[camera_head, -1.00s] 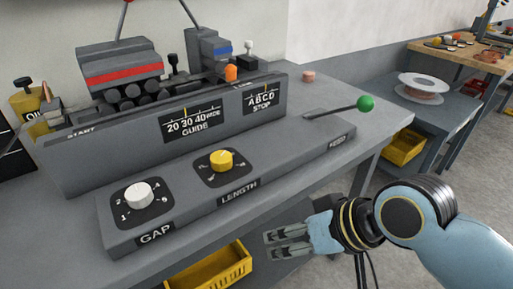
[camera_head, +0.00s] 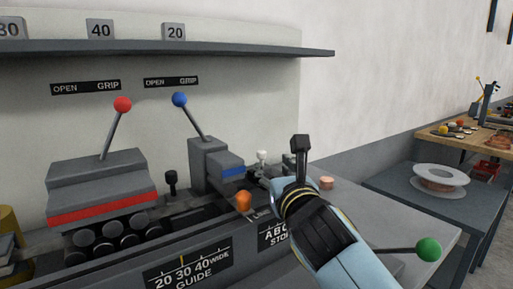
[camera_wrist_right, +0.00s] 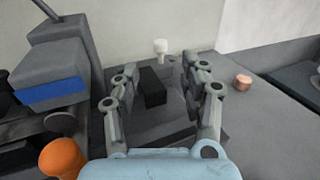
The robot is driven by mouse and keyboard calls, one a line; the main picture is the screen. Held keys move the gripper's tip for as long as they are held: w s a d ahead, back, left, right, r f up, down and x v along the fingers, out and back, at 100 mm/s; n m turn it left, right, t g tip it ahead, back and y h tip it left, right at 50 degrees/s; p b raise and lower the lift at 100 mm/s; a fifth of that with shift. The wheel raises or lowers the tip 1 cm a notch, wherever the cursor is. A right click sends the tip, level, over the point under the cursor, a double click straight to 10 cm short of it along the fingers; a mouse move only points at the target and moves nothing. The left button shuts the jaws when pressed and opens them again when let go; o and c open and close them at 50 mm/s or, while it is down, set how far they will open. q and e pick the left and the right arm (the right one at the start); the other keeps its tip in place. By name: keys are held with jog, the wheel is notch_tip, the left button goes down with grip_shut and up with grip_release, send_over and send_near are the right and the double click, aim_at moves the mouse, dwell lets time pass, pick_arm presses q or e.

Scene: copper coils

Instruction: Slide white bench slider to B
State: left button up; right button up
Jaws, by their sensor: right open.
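The white slider knob (camera_head: 262,157) stands upright at the back of the bench, right of the blue-striped grey block. It also shows in the right wrist view (camera_wrist_right: 160,46), ahead of my fingertips and apart from them. The lettered STOP scale (camera_head: 272,236) is partly hidden behind my right arm, and I cannot tell which letter the slider lines up with. My right gripper (camera_head: 300,146) is above the right end of the bench, just right of the knob in the head view. In the wrist view its fingers (camera_wrist_right: 158,72) are apart and empty. My left gripper is out of view.
An orange knob (camera_head: 244,201) stands left of my right gripper. The grey block with a blue stripe (camera_head: 217,165) and blue-ball lever (camera_head: 180,99) is further left. A green-ball lever (camera_head: 428,250) is at lower right. A small copper piece (camera_head: 326,183) lies on the bench.

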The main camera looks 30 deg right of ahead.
aim_at(262, 154)
jog(key=x, duration=0.4)
jog(key=shift+w, duration=0.2)
jog(key=b+x, duration=0.1)
jog(key=x, duration=0.2)
jog(key=shift+w+d+f, duration=0.15)
jog(key=shift+w, duration=0.1)
jog(key=shift+x, duration=1.5)
jog(key=shift+c, duration=1.3)
grip_shut()
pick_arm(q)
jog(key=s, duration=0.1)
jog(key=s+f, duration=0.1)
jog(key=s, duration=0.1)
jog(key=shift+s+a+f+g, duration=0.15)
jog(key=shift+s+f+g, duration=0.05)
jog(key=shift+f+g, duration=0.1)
